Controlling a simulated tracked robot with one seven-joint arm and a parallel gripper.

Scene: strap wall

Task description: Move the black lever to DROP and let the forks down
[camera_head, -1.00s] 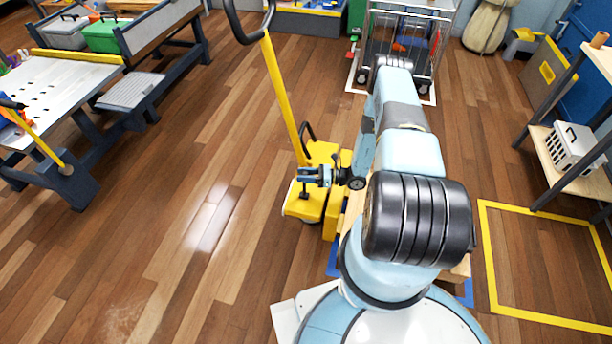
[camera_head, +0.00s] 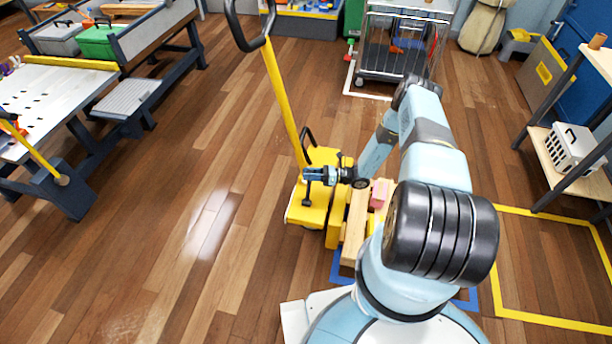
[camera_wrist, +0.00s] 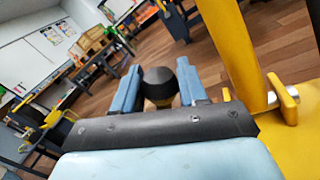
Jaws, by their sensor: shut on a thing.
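The yellow pallet truck (camera_head: 318,208) stands in front of me, with a tall yellow pole (camera_head: 281,95) topped by a black loop handle. My gripper (camera_head: 309,175) reaches in from the right, level above the truck's yellow body. In the wrist view, the round black knob of the black lever (camera_wrist: 159,82) sits between my two blue fingers, which are shut on it. Part of the black lever (camera_head: 306,201) shows below the fingers in the head view. The lever's markings are not readable. The forks are hidden under the wooden load and my arm.
A wooden pallet (camera_head: 355,228) with a pink block (camera_head: 379,194) is beside the truck, over blue floor tape. A yellow floor outline (camera_head: 545,318) lies at right, by a shelf (camera_head: 570,160). A wire cart (camera_head: 400,45) stands behind.

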